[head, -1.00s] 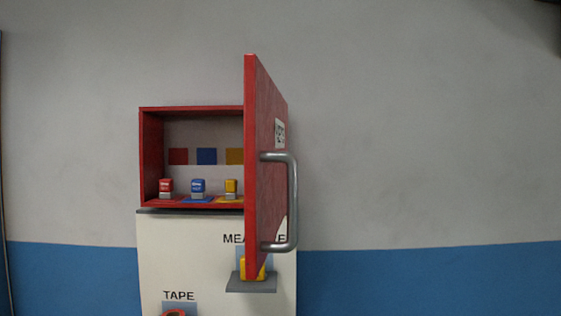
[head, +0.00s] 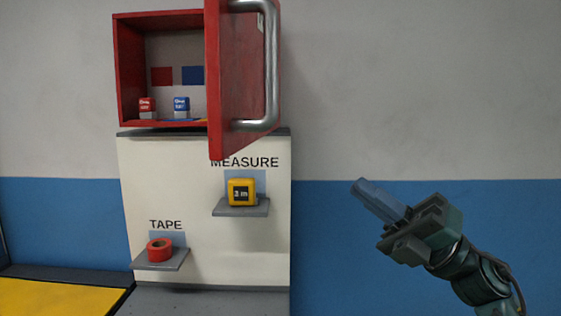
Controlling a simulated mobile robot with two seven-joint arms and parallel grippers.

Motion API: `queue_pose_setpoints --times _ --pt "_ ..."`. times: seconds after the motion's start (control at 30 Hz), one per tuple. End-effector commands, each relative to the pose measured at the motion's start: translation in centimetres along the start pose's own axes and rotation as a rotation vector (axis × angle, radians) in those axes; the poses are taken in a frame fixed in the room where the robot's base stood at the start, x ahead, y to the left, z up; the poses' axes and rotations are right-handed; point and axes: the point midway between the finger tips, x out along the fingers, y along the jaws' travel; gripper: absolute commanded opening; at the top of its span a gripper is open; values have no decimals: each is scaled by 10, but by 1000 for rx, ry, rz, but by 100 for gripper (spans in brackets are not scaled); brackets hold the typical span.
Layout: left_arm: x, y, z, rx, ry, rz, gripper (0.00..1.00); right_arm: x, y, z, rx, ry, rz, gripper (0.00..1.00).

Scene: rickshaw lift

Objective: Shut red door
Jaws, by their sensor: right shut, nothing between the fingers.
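The red cabinet (head: 127,70) is mounted on the wall at the upper left of the head view. Its red door (head: 226,90) stands wide open, swung out toward me, with its top cut off by the frame. A grey metal handle (head: 272,70) is on the door's right face. My right gripper (head: 365,190) is at the lower right, shut and empty, pointing up and left. It is apart from the door, below and to the right of the handle. My left gripper is not in view.
Inside the cabinet are a red stamp (head: 147,106) and a blue stamp (head: 181,107). Below, a white panel (head: 205,255) carries a yellow tape measure (head: 241,192) and a red tape roll (head: 159,249) on small shelves. The wall right of the door is clear.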

Motion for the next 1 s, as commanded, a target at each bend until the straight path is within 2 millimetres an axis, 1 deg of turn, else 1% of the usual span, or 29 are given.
queue_pose_setpoints --times 0.03,0.1,0.2,0.3,0.43,0.53,0.67,0.77,1.0 --pt "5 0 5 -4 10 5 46 9 18 -4 -132 101 -1 0" --pt "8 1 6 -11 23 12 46 19 40 -10 -306 233 -19 0" --pt "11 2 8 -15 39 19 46 27 67 -17 -536 390 -62 0" --pt "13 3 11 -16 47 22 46 30 88 -20 -720 501 -114 0" --pt "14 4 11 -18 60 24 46 30 105 -20 -872 581 -170 0" --pt "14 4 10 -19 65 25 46 30 112 -20 -924 607 -193 0" --pt "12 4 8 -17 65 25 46 37 111 -23 -936 617 -198 0" --pt "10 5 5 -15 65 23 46 49 106 -28 -934 617 -195 0" --pt "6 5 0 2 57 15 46 92 86 -50 -932 616 -192 0"
